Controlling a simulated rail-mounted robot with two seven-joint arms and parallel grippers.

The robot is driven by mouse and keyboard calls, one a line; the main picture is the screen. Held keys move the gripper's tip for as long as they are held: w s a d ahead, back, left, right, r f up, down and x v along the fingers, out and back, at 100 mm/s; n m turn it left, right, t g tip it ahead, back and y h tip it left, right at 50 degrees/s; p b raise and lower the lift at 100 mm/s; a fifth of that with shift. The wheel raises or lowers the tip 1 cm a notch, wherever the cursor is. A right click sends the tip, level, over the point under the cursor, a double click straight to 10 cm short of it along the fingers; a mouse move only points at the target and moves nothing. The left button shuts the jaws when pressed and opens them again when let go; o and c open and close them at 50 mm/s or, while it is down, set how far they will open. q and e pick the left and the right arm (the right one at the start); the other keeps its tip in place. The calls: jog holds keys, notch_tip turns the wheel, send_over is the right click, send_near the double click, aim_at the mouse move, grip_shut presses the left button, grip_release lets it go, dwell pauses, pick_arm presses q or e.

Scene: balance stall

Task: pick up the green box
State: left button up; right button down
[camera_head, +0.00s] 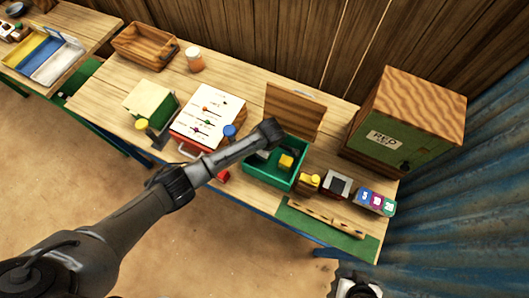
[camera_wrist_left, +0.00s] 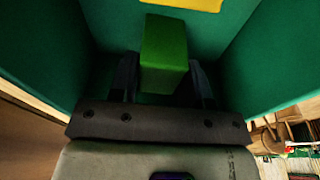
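The green box (camera_wrist_left: 164,50) stands between the two fingers of my left gripper (camera_wrist_left: 164,85) in the left wrist view. The fingers lie close along both its sides and look shut on it. It is inside the green tray (camera_head: 252,173), whose walls (camera_wrist_left: 240,60) rise on both sides in the wrist view. In the head view my left arm reaches over the tray and I cannot make out the green box there. My right gripper (camera_head: 359,288) is at the bottom edge of the head view, away from the table; its opening is unclear.
A yellow block (camera_head: 286,161) lies in the tray. A wooden board (camera_head: 293,112) stands behind it. A large crate (camera_head: 408,115) is at right. Small blocks (camera_head: 376,201) and a wooden rail (camera_head: 325,217) are at the front right.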

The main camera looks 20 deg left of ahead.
pick_arm(q)
jog(key=c, duration=0.5)
jog(key=shift+o, duration=0.2)
